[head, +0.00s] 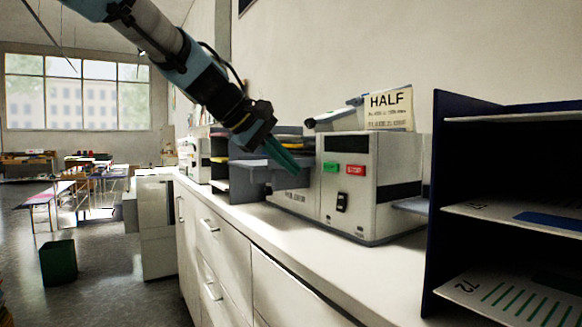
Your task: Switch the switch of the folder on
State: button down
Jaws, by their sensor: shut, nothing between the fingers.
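The folder (385,205) is a white and grey box-shaped machine on the long counter. Its front panel carries a green button (330,169), a red button (355,170) and a black rocker switch (342,202) below them. I cannot tell the switch's position. My gripper (290,164) comes down from the upper left, with its teal fingers shut and empty. In the picture it lies left of the green button, in front of the folder's grey tray; whether it touches anything is unclear.
A dark blue shelf unit (437,200) with paper sheets stands at the near right. The counter top (300,247) in front of the folder is clear. Drawers (222,250) line its front. A green bin (58,262) stands on the floor at left.

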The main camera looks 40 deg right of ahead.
jog(key=p, duration=0.2)
jog(key=shift+w+p, duration=0.1)
jog(key=shift+p, duration=0.25)
jog(key=shift+a+f+y+p, duration=0.15)
jog(key=shift+f+y+p, duration=0.15)
jog(key=shift+f+p, duration=0.65)
jog(key=shift+r, duration=0.1)
jog(key=p, duration=0.3)
send_near(339, 212)
notch_tip(339, 212, down, 3)
jog(key=shift+f, duration=0.1)
jog(key=shift+s+d+f+p, duration=0.1)
jog(key=shift+d+f+p, duration=0.2)
jog(key=shift+d, duration=0.75)
jog(key=shift+s+d+f+p, duration=0.15)
jog(key=shift+d+p, duration=0.25)
jog(key=shift+d, duration=0.7)
jog(key=shift+r, duration=0.1)
jog(key=shift+b, duration=0.45)
